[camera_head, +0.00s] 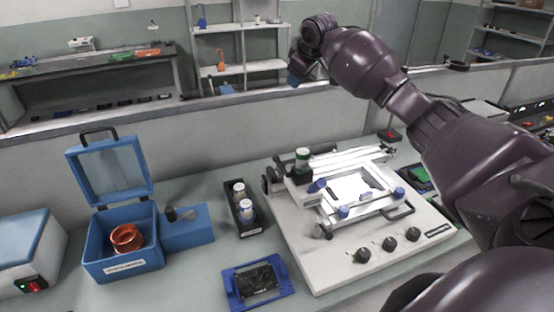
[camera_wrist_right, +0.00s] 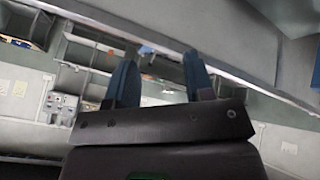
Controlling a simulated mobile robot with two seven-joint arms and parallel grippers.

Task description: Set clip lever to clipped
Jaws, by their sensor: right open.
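A white flat device (camera_head: 345,265) with a raised stage stands on the bench at centre right. Its stage carries a bright white plate (camera_head: 350,188) and small blue-tipped parts (camera_head: 318,186) around it. I cannot tell which of these parts is the clip lever, or how it is set. My right gripper (camera_head: 298,74) is high up beyond the device, near the back partition, well apart from the stage. The right wrist view shows its two blue fingers (camera_wrist_right: 160,75) spread with nothing between them. My left gripper is not in view.
An open blue box (camera_head: 124,270) with a copper-coloured coil stands at left. A dark rack (camera_head: 240,222) with small jars and a blue tray (camera_head: 257,299) sit left of the device. A low partition (camera_head: 225,118) runs behind the bench. My right arm covers the right side.

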